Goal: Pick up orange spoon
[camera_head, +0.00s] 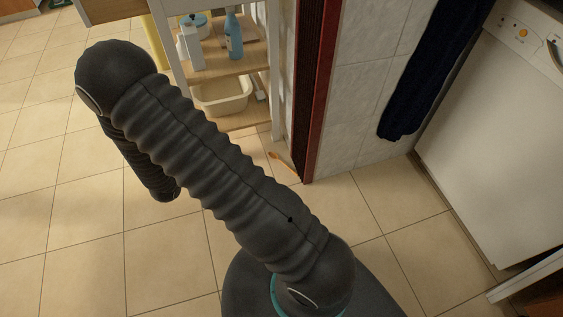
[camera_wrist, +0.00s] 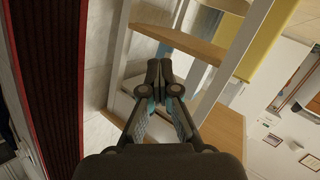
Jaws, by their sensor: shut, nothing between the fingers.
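The orange spoon (camera_head: 281,158) lies on the tiled floor in the head view, close to the foot of the dark red-edged panel and just in front of the shelf unit. It is small there and partly hidden behind my arm. I cannot make it out in the wrist view. My gripper (camera_wrist: 159,77) shows in the wrist view with its fingertips together, shut and empty. It points toward the shelf unit. The head view does not show its fingertips.
A shelf unit (camera_head: 228,70) holds bottles and a white basin (camera_head: 222,95). A red-edged panel (camera_head: 318,90) stands beside it. A dark towel (camera_head: 425,80) hangs by a white appliance (camera_head: 505,130) on the right. The tiled floor (camera_head: 60,230) at left is clear.

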